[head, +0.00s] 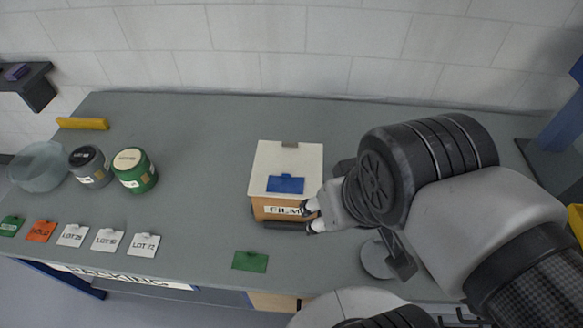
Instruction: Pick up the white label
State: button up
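Three white labels lie in a row at the left front of the table: LOT 25 (73,235), LOT 60 (107,240) and LOT 72 (143,244). Each has a small grey tab on its top edge. My gripper (312,216) is far to their right, at the front right corner of a box marked FILM (260,180).
An orange HOLD label (40,231) and green labels (250,261) lie along the front. A blue label (285,184) lies on the box. The table's middle is clear.

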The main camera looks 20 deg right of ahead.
aim_at(107, 239)
jog(key=u, duration=1.55)
jog(key=i+j+z, duration=0.1)
jog(key=z, duration=0.3)
jog(key=i+j+z, duration=0.15)
jog(key=z, duration=0.3)
jog(key=j+z, duration=0.2)
jog(key=z, duration=0.2)
jog(key=i+j+z, duration=0.1)
jog(key=z, duration=0.3)
jog(key=i+j+z, duration=0.1)
jog(key=j+z, duration=0.2)
jog(key=j, duration=1.45)
jog(key=k+j+z, duration=0.1)
jog(key=j+z, duration=0.25)
jog(key=j, duration=1.45)
